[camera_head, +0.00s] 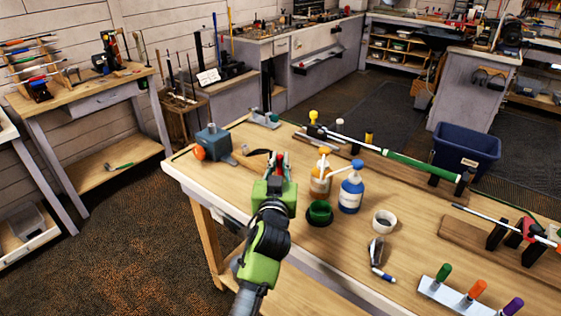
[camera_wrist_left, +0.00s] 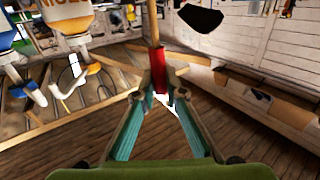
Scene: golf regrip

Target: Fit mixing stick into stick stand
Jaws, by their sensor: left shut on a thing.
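My left gripper (camera_head: 278,162) is above the near left part of the workbench, its fingers closed around a red piece. In the left wrist view my gripper (camera_wrist_left: 158,90) is shut on the red end of a thin wooden stick (camera_wrist_left: 153,22), which looks like the mixing stick. The stick's far end runs out of that view. A round black holder with a green inside (camera_head: 319,213) stands to the right of the gripper on the bench. It may be the stick stand, but I cannot tell for sure. The stick is apart from it. My right gripper is not in view.
An amber pump bottle (camera_head: 321,180) and a blue bottle (camera_head: 351,190) stand close right of the gripper. A grey-blue vise (camera_head: 212,142) is at the bench's left corner. A tape roll (camera_head: 384,221) and a golf club (camera_head: 395,160) lie farther right.

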